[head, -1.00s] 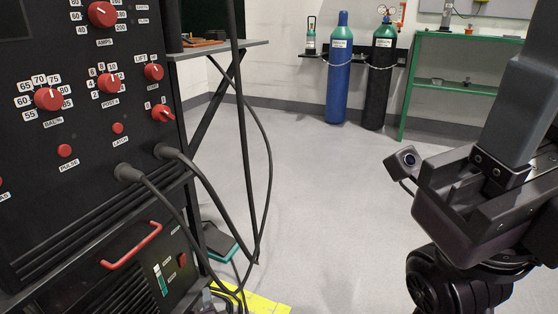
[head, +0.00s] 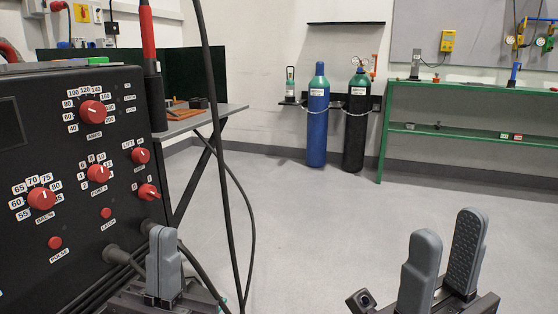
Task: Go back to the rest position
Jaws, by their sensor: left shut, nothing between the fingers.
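My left gripper (head: 163,240) is at the bottom, left of the middle, in front of the lower right corner of the black machine panel. Its grey fingers point up and are together, with nothing between them. My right gripper (head: 448,238) is at the bottom right, over the floor. Its two grey fingers point up and stand apart, with nothing seen between them. The lower parts of both grippers are cut off by the picture's edge.
A black machine (head: 85,225) with red knobs fills the left, with cables hanging beside it. Behind it is a grey table (head: 215,117). A blue cylinder (head: 317,125) and a black cylinder (head: 356,130) stand chained at the wall. A green bench (head: 460,137) is back right. The middle floor is clear.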

